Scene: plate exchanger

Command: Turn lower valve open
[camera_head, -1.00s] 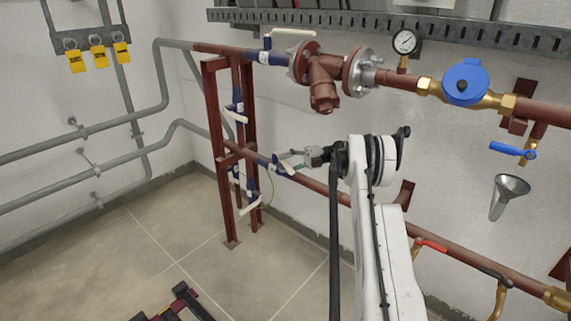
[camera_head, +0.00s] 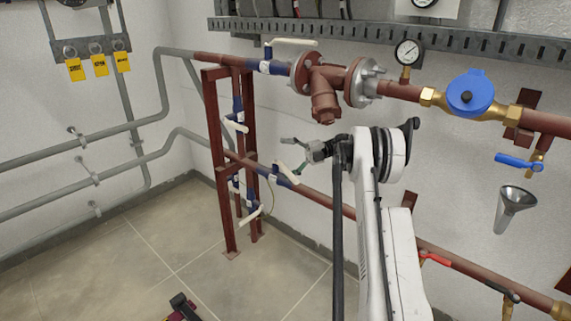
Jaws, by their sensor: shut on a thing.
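The lower valve is a blue body (camera_head: 266,171) on the lower red-brown pipe, just right of the red frame. Its white lever handle (camera_head: 288,174) slants down to the right across the pipe. My gripper (camera_head: 291,154) comes in from the right at this handle. One grey finger shows above it, and the lower finger, with a green patch, overlaps the handle's edge. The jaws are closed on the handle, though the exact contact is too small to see.
An upper valve (camera_head: 268,67) with a white lever sits on the upper pipe. Small valves with white levers hang on the red frame (camera_head: 221,200). A funnel (camera_head: 513,205) and blue-handled tap (camera_head: 520,163) are at right. Floor (camera_head: 120,260) in front is mostly clear.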

